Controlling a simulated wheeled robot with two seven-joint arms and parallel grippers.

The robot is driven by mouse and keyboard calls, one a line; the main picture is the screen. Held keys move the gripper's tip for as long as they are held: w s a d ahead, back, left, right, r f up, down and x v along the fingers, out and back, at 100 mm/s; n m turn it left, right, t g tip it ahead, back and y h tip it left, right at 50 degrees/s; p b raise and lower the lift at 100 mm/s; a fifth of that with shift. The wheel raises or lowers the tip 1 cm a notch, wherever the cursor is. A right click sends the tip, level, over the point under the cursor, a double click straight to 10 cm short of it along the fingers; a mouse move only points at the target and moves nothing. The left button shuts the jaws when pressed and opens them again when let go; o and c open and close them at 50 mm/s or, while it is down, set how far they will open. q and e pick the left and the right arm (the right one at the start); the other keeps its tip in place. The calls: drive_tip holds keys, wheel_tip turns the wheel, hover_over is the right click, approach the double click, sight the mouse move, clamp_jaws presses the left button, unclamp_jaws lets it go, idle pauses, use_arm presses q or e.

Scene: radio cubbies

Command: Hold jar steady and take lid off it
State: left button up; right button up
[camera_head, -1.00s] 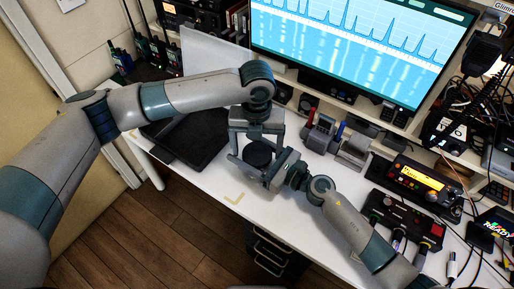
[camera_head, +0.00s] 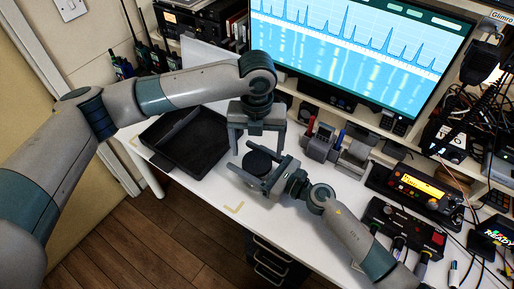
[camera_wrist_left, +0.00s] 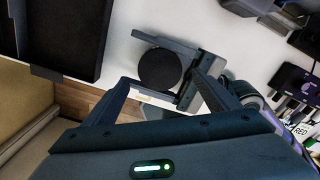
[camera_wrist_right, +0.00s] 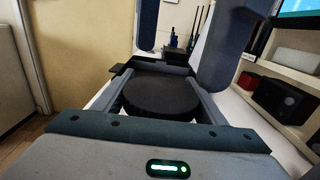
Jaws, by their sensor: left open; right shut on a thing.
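The jar's round black lid (camera_head: 258,160) lies flat, facing up, at the front of the white desk. It also shows in the left wrist view (camera_wrist_left: 160,69) and the right wrist view (camera_wrist_right: 160,97). The jar's body below it is hidden. My right gripper (camera_head: 250,166) is shut on the jar, one finger on each side, coming from the right. My left gripper (camera_head: 256,142) is open and empty, pointing down, just above and behind the lid. Its fingers (camera_wrist_right: 188,30) stand apart beyond the lid in the right wrist view.
An empty black tray (camera_head: 190,138) lies on the desk to the left. Small devices (camera_head: 335,147) stand behind on the right. A radio (camera_head: 420,188) and a black box with cables (camera_head: 400,226) lie farther right. The desk's front edge is close to the jar.

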sight(257, 162)
use_arm(q)
drive_tip(key=shift+r+m, duration=0.85)
drive_tip(key=shift+m, duration=0.6)
drive_tip(key=shift+r+m, duration=0.85)
drive_tip(key=shift+m, duration=0.6)
drive_tip(key=shift+c, duration=0.5)
drive_tip(key=shift+f, duration=4.05)
drive_tip(key=c, duration=0.9)
drive_tip(key=n, duration=0.6)
drive_tip(key=shift+n, duration=0.4)
